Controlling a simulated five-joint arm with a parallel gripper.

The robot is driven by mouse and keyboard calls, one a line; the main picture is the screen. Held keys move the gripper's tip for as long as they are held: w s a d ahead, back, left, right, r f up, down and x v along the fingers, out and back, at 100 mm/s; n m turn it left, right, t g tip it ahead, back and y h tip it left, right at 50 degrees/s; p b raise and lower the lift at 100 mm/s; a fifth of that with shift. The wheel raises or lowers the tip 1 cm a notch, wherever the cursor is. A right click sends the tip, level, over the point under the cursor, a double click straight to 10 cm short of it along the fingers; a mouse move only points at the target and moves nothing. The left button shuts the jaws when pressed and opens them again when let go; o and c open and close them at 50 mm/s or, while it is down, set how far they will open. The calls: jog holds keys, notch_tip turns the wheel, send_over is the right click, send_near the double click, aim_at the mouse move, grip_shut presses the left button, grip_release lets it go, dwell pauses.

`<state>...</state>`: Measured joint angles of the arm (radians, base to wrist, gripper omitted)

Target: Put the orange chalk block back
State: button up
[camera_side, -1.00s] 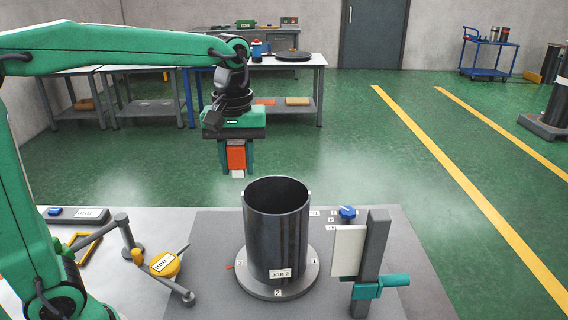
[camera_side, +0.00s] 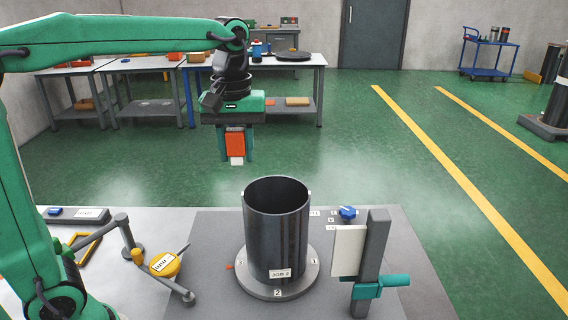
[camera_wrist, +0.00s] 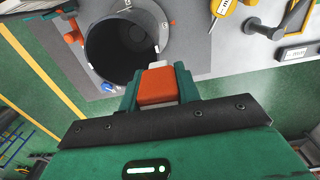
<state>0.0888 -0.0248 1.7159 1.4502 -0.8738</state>
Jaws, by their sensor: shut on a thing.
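The orange chalk block (camera_side: 235,144) has a white tip at its lower end. My gripper (camera_side: 236,150) is shut on it and holds it in the air, above and a little left of the dark cylinder. In the wrist view the orange block (camera_wrist: 158,86) sits between the two green fingers of my gripper (camera_wrist: 158,92), its white tip pointing toward the cylinder. The dark flanged cylinder (camera_side: 276,235) stands upright on the grey plate with a "JOB 2" label on its wall. Its open mouth shows in the wrist view (camera_wrist: 118,50).
A jointed stand with a yellow dial (camera_side: 165,264) is left of the cylinder. A grey upright post (camera_side: 374,255) with a pale panel and teal clamp stands to the right. A blue knob (camera_side: 347,212) sits behind it. A labelled grey tray (camera_side: 79,214) lies at the table's left.

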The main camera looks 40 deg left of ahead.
jog(key=w+a+f, duration=0.5)
jog(key=a+f, duration=0.3)
send_over(221, 220)
notch_tip(221, 220, down, 10)
jog(key=f, duration=0.1)
jog(key=shift+r, duration=0.25)
jog(key=shift+f, duration=0.15)
jog(key=shift+f, duration=4.85)
jog(key=shift+f, duration=0.1)
jog(key=o, duration=1.1)
jog(key=shift+c, duration=0.2)
